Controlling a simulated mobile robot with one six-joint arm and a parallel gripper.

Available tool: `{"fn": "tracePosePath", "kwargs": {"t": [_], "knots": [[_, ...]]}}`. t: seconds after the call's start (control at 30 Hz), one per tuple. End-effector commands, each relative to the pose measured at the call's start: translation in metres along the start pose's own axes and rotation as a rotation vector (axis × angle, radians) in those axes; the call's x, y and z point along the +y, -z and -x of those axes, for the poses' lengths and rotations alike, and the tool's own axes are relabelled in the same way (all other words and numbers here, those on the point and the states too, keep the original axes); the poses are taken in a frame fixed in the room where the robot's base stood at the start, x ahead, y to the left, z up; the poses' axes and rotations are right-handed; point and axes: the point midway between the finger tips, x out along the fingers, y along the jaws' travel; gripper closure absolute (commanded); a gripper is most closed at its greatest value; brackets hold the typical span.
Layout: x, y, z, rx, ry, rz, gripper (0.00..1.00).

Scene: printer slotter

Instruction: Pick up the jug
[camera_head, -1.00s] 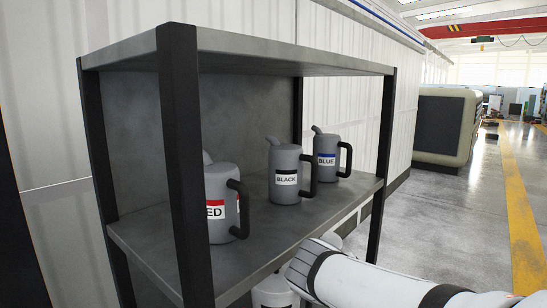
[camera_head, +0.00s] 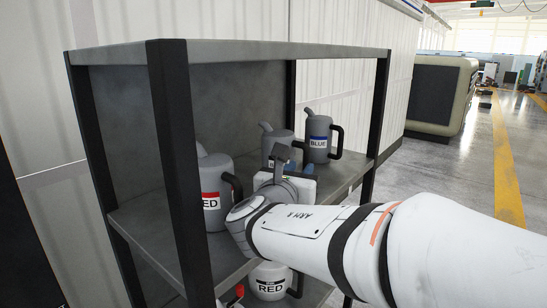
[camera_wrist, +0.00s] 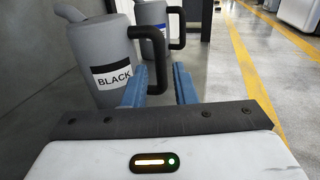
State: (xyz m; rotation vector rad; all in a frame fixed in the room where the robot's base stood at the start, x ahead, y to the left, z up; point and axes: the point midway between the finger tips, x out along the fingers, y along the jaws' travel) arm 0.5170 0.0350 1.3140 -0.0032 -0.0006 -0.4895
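A grey jug labelled BLACK (camera_wrist: 100,62) stands upright on the shelf, close ahead and left of centre in the wrist view. In the head view, my gripper and arm cover most of this jug (camera_head: 277,142). Its dark handle (camera_wrist: 160,68) points toward the gap between my fingers. My gripper (camera_wrist: 160,88) is open, with one blue finger on each side of the handle's line; I cannot tell whether either touches it. A grey jug labelled BLUE (camera_head: 319,132) stands behind, and a grey jug labelled RED (camera_head: 214,180) stands to the left.
The grey shelf unit (camera_head: 240,51) has dark posts and a top board above the jugs. A front post (camera_head: 180,180) stands left of my arm. Open floor (camera_head: 450,180) lies to the right.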

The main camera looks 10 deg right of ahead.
Motion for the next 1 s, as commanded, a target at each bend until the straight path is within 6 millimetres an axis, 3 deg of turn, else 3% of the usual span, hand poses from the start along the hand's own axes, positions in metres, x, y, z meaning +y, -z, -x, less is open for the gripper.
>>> {"fn": "tracePosePath", "kwargs": {"t": [0.03, 0.13, 0.47, 0.7, 1.0], "knots": [[0.0, 0.013, 0.0, 0.004, 0.001, 0.005, 0.75], [0.0, 0.027, -0.003, 0.003, 0.002, 0.001, 0.75], [0.0, 0.023, -0.035, 0.002, 0.004, -0.002, 0.75], [0.0, 0.023, -0.068, 0.002, 0.002, -0.001, 0.75], [0.001, 0.024, -0.075, 0.002, 0.0, -0.003, 0.75]]}}
